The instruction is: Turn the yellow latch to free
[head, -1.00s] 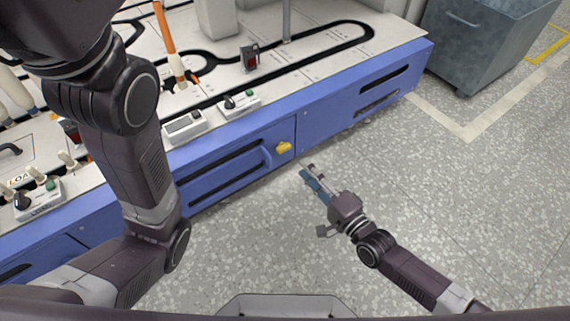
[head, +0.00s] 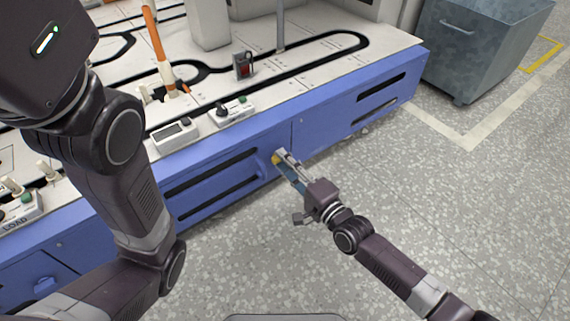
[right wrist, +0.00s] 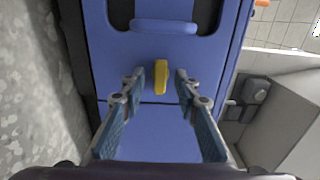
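The yellow latch (head: 277,159) is on the blue front panel of the machine, partly covered by my right gripper in the head view. In the right wrist view the latch (right wrist: 161,77) is an upright yellow bar. My right gripper (head: 281,155) is open, and its fingertips (right wrist: 160,73) stand on either side of the latch with a gap to each. A blue drawer handle (right wrist: 164,27) is beyond the latch in the wrist view. My left arm comes in at the left of the head view; its gripper is out of the picture.
The white machine top carries a small display box (head: 174,135), a knob box (head: 232,111) and an orange-topped post (head: 153,35). A grey metal bin (head: 480,45) stands at the upper right. The speckled floor in front is clear.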

